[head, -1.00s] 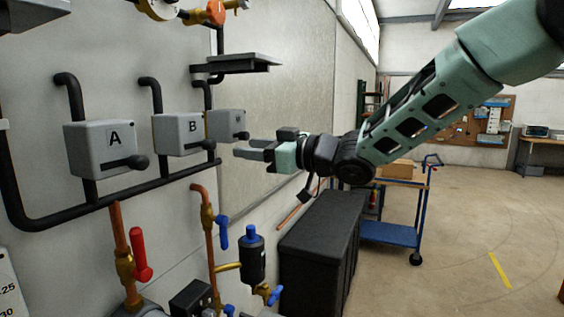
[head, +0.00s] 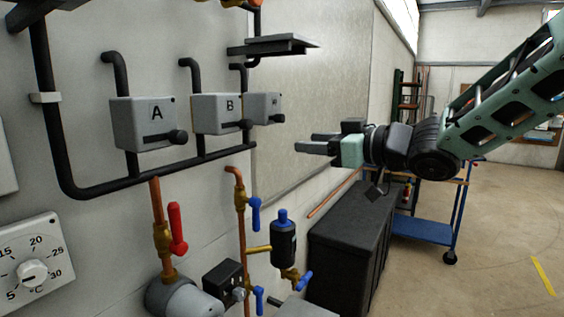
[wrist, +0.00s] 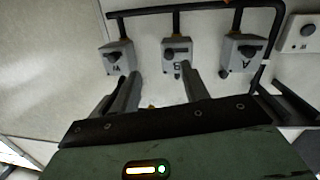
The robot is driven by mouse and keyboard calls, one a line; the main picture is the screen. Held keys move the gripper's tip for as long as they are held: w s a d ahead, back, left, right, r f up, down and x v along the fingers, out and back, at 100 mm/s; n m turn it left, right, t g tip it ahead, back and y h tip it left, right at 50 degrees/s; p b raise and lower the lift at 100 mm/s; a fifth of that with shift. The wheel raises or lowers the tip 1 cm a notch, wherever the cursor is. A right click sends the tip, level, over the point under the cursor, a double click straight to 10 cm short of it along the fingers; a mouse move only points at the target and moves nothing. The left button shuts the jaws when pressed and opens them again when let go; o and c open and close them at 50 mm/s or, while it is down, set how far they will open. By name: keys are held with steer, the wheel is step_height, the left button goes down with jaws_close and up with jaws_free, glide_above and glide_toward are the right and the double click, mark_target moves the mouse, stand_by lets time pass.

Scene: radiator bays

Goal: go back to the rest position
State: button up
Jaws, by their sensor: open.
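My gripper (head: 312,143) is open and empty in the head view. It points left toward the wall, to the right of the grey valve boxes and apart from them. In the wrist view, its two fingers (wrist: 158,92) are spread with nothing between them. Box A (head: 142,124), box B (head: 212,114) and a third box (head: 264,108) hang on black pipes, each with a dark lever. The three boxes also show upside down in the wrist view, with box A (wrist: 236,56) at the right, box B (wrist: 176,58) in the middle and the third box (wrist: 116,58) at the left.
A black shelf (head: 275,45) juts from the wall above the boxes. Below are a red-handled valve (head: 177,230), blue-handled valves (head: 255,213) and a dial (head: 32,273). A black chest (head: 350,235) stands under my arm. A blue trolley (head: 422,231) is behind it. Floor at right is clear.

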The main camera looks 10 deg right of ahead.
steer(key=s+a+f+m+g+h+b, duration=0.1)
steer(key=s+f+m+g+h, duration=0.1)
steer(key=s+f+h, duration=0.45)
steer(key=s+a+f+m+g+h+b, duration=0.1)
steer(key=s+f+g, duration=0.15)
steer(key=f, duration=0.75)
steer(key=s+d+f+g+h, duration=0.1)
steer(key=s+f+g, duration=0.1)
steer(key=s, duration=0.5)
steer(key=s+d+f+g+h, duration=0.1)
steer(key=s+f+g, duration=0.2)
steer(key=s, duration=0.5)
steer(key=s+f+g+h+b, duration=0.1)
steer(key=s+f, duration=0.3)
steer(key=s, duration=0.4)
steer(key=shift+d+f+g+h, duration=0.4)
steer(key=shift+g+h, duration=0.05)
steer(key=shift+g, duration=0.3)
